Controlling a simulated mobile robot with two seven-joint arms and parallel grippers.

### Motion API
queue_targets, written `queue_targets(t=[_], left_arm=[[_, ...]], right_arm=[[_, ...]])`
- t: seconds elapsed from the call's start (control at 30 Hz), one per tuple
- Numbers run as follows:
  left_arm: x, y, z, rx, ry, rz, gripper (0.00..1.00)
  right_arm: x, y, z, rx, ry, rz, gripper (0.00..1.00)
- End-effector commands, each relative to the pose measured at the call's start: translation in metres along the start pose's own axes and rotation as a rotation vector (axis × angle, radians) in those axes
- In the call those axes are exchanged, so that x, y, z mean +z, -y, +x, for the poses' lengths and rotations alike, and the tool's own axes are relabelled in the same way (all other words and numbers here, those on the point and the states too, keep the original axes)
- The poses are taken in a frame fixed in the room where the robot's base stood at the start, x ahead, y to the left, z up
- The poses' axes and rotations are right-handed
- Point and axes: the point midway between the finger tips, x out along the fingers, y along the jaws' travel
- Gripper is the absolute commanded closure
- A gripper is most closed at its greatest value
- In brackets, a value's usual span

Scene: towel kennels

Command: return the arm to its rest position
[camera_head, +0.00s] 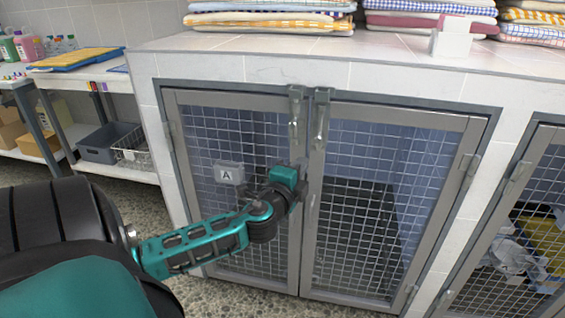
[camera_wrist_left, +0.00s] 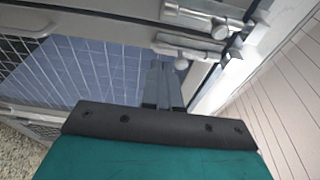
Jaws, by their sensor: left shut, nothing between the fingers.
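My left arm reaches in from the left in the head view, with its teal and black left gripper (camera_head: 300,168) in front of the kennel doors, near the middle frame. The gripper's two grey fingers lie together, shut and empty, in the left wrist view (camera_wrist_left: 162,68). Their tips are close to a metal latch (camera_wrist_left: 190,48); I cannot tell whether they touch it. My right gripper is not in view.
The left mesh door (camera_head: 235,140) with an "A" plate (camera_head: 229,173) and the right mesh door (camera_head: 385,190) look closed. Two latches hang at their top middle, including the left latch (camera_head: 296,112). A tiled counter (camera_head: 400,52) bears folded towels (camera_head: 270,18). A shelf (camera_head: 110,72) stands left.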

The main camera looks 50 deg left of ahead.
Motion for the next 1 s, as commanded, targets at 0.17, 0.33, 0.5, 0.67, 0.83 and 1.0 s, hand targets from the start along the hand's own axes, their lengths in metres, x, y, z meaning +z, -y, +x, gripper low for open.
queue_targets(t=[0.17, 0.33, 0.5, 0.67, 0.83, 1.0], left_arm=[[0.010, 0.000, -0.026, 0.002, -0.001, 0.000, 1.00], [0.016, -0.001, -0.042, 0.002, -0.001, -0.001, 1.00], [0.019, 0.000, -0.049, 0.000, -0.001, -0.001, 1.00], [0.019, 0.000, -0.049, -0.001, -0.001, 0.000, 1.00], [0.016, -0.009, -0.053, 0.027, -0.005, -0.031, 1.00], [-0.017, -0.072, -0.086, 0.238, -0.027, -0.278, 1.00]], right_arm=[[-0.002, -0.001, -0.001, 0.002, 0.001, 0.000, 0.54], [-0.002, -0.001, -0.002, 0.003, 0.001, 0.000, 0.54], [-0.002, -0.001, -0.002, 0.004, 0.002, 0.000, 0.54], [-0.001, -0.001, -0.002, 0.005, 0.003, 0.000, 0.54], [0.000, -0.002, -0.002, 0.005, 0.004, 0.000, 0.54], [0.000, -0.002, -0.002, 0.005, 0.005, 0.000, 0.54]])
